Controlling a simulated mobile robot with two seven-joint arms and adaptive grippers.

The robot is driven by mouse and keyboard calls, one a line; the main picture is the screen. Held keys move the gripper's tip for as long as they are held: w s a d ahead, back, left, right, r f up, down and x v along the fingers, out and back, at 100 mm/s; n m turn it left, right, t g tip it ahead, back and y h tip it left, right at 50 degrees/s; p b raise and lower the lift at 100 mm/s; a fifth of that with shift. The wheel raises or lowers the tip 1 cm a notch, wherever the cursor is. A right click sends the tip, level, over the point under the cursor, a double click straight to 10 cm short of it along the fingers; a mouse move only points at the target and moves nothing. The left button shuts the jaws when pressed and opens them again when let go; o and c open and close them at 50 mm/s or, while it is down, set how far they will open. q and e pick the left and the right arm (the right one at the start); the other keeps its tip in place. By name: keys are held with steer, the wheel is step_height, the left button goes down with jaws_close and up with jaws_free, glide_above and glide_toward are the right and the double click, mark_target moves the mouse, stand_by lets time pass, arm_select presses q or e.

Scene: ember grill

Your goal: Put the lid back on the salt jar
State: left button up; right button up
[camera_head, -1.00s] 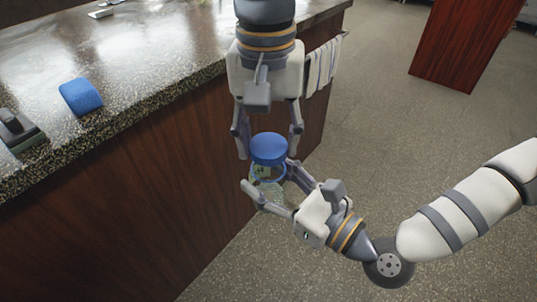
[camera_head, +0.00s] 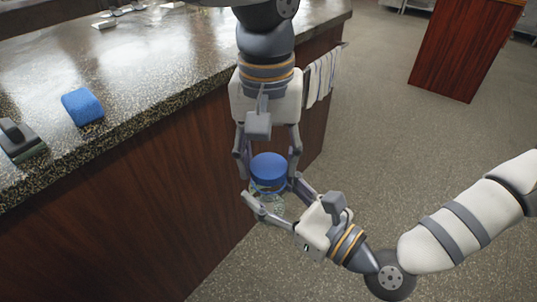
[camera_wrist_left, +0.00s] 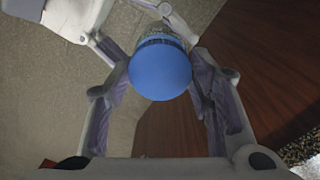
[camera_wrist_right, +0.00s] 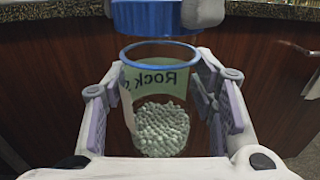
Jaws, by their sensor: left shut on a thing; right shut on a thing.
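The blue lid (camera_head: 268,168) is held between the fingers of my left gripper (camera_head: 267,178), which reaches in from the top of the head view. The clear salt jar (camera_wrist_right: 160,100) has a blue rim, a "Rock" label and white salt grains inside. My right gripper (camera_head: 268,205) is shut on the jar and holds it upright in the air beside the counter. In the right wrist view the lid (camera_wrist_right: 155,17) hangs just above the jar's open mouth, with a small gap. In the left wrist view the lid (camera_wrist_left: 160,70) covers most of the jar.
The dark stone counter (camera_head: 150,60) stands at the left, with a blue sponge-like block (camera_head: 83,107) and a dark object (camera_head: 20,140) on it. Towels (camera_head: 320,75) hang at its end. A red-brown wooden cabinet (camera_head: 462,50) stands at the back right. The floor is open.

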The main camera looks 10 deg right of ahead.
arm_select(q)
steer(key=shift+f, duration=0.55)
